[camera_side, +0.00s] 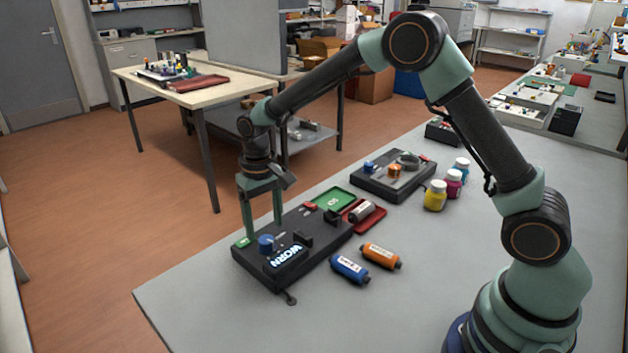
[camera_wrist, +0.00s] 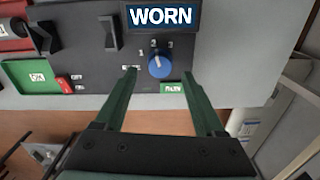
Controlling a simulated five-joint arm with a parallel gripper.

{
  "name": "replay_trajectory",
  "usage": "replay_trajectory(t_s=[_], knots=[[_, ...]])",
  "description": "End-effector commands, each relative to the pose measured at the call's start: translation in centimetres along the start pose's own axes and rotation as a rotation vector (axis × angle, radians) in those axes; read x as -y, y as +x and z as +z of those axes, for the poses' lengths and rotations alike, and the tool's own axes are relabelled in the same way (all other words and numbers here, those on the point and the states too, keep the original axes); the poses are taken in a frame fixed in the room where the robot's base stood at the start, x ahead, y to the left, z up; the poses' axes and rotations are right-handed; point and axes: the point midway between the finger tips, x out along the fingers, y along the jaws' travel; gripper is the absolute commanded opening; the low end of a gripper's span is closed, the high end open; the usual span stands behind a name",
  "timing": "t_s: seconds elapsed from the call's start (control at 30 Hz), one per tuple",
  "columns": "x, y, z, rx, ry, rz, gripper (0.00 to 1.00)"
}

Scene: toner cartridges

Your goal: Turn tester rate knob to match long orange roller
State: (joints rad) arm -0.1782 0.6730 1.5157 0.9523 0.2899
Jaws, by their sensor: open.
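The tester (camera_side: 318,232) is a dark box on the grey table, with a lit display (camera_side: 287,257) reading WORN. Its blue rate knob (camera_side: 266,243) also shows in the wrist view (camera_wrist: 160,66), with a white pointer mark towards the top and small dial labels around it. An orange roller (camera_side: 381,256) lies on the table right of the tester, beside a blue roller (camera_side: 349,268). My gripper (camera_side: 264,230) is open and empty, fingers down near the knob. In the wrist view my gripper's fingertips (camera_wrist: 159,73) stand either side of the knob, with visible gaps; their height above it is unclear.
A grey roller (camera_side: 361,211) lies in a red tray (camera_side: 376,220) beside a green tray (camera_side: 333,198). A second dark device (camera_side: 393,180) and yellow, magenta and blue bottles (camera_side: 435,196) stand farther back. The table front is clear.

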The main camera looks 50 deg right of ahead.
Motion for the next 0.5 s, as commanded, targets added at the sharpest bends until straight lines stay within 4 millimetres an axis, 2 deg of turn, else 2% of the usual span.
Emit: replay_trajectory(t_s=[0.03, 0.23, 0.4, 0.5], knots=[[0.0, -1.3, -0.1, -0.006, 0.000, -0.002, 0.71], [0.0, -5.3, -0.1, -0.006, 0.000, -0.002, 0.71], [0.0, -7.7, -0.1, -0.004, 0.000, -0.001, 0.71], [0.0, -8.4, 0.0, -0.002, 0.000, 0.000, 0.71]])
